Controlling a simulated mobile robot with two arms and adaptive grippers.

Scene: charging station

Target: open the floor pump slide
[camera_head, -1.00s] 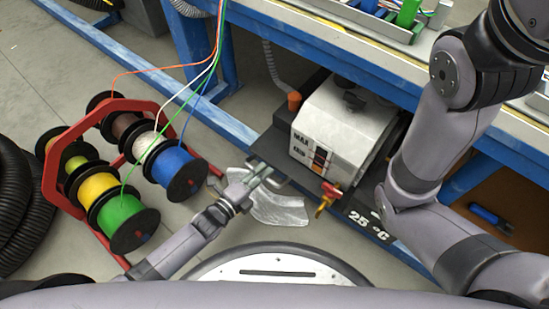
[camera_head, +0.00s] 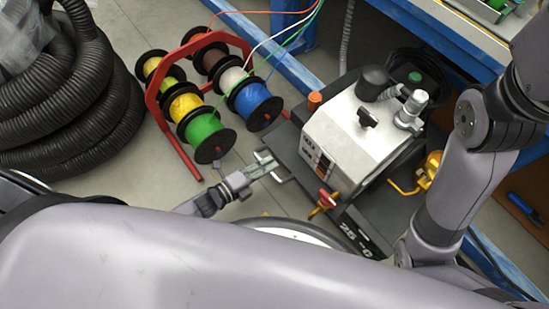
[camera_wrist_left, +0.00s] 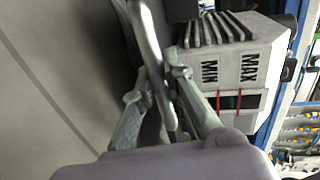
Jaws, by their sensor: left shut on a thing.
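The floor pump (camera_head: 345,135), a white and grey box with a black knob and metal fittings, sits on a dark slide platform (camera_head: 287,147). Much of the pump and platform shows out from under the blue bench. A bent metal handle (camera_head: 281,180) sticks out at the platform's near left edge. My left gripper (camera_head: 264,168) is at this handle, shut on it. In the left wrist view the handle (camera_wrist_left: 148,40) runs between the two fingers (camera_wrist_left: 160,82), beside the pump's MIN and MAX marks (camera_wrist_left: 226,66).
A red rack (camera_head: 158,110) with several cable spools stands left of the slide. A coiled black hose (camera_head: 70,105) lies further left. A red and yellow valve (camera_head: 325,201) is at the pump's front. Bare floor shows between rack and slide.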

